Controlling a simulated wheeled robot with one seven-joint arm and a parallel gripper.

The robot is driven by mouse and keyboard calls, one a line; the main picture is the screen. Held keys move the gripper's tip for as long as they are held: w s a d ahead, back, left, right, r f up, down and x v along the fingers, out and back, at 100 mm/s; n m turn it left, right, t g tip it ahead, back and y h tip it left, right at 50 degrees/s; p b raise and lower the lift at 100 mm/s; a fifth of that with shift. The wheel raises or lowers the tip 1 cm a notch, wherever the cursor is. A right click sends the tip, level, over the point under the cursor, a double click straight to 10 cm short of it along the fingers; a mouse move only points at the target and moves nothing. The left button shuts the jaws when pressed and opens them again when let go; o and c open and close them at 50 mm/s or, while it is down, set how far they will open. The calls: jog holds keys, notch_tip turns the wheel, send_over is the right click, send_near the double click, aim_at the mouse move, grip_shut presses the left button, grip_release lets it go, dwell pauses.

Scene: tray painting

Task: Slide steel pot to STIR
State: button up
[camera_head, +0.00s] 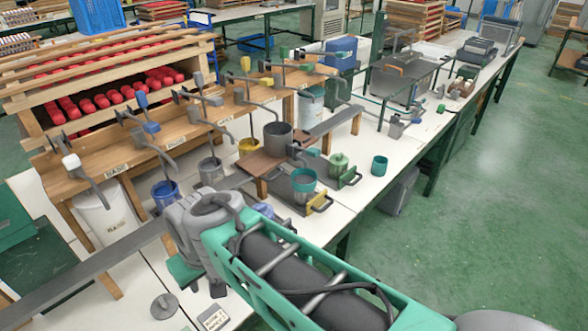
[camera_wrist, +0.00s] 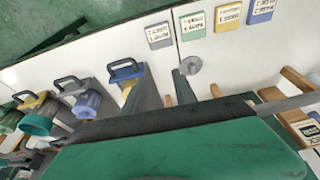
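A grey, open-topped steel pot (camera_head: 278,138) stands upright on a brown wooden board (camera_head: 262,163) in the head view, beside the sloping grey slide. I cannot make out a STIR label. My gripper (camera_head: 185,271) is low at the left of my green forearm, over the white table, well to the lower left of the pot and apart from it. My wrist hides most of it. I cannot pick out the pot there.
A teal cup (camera_head: 303,182) stands on a dark handled tray just in front of the board. A blue bucket (camera_head: 165,197) and white bucket (camera_head: 98,216) stand below the wooden rack. A grey disc (camera_wrist: 190,65) and several label cards lie on the white table. The right-hand floor is clear.

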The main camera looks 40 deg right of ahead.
aim_at(278, 176)
jog(key=w+d+f+m+t+y+p, duration=0.1)
jog(key=w+d+f+m+t+y, duration=0.1)
jog(key=w+d+m, duration=0.35)
jog(key=w+d+f+m+t+y, duration=0.1)
jog(key=w+d+f+m+t, duration=0.1)
jog(key=w+d, duration=0.65)
jog(key=d+m+t, duration=0.1)
jog(key=d+m, duration=0.1)
jog(key=d, duration=0.2)
jog(key=d+m+t, duration=0.1)
jog(key=d+t, duration=0.1)
jog(key=d, duration=0.3)
jog(key=d+m+t, duration=0.1)
jog(key=d+m, duration=0.1)
jog(key=d, duration=0.3)
jog(key=shift+s+m+t, duration=0.25)
jog(key=shift+m+t, duration=0.1)
jog(key=shift+t, duration=0.05)
jog(key=s+d+r+m+t+h, duration=0.1)
jog(key=s+d+m+t+h, duration=0.25)
jog(key=d, duration=0.55)
jog(key=shift+m+y, duration=0.25)
jog(key=shift+m, duration=0.1)
jog(key=x, duration=0.2)
jog(key=p+x, duration=0.1)
jog(key=x, duration=0.3)
jog(key=shift+w+a+r+p, duration=0.1)
jog(key=shift+w+a+p, duration=0.05)
jog(key=shift+a+p, duration=0.25)
jog(key=shift+w, duration=0.4)
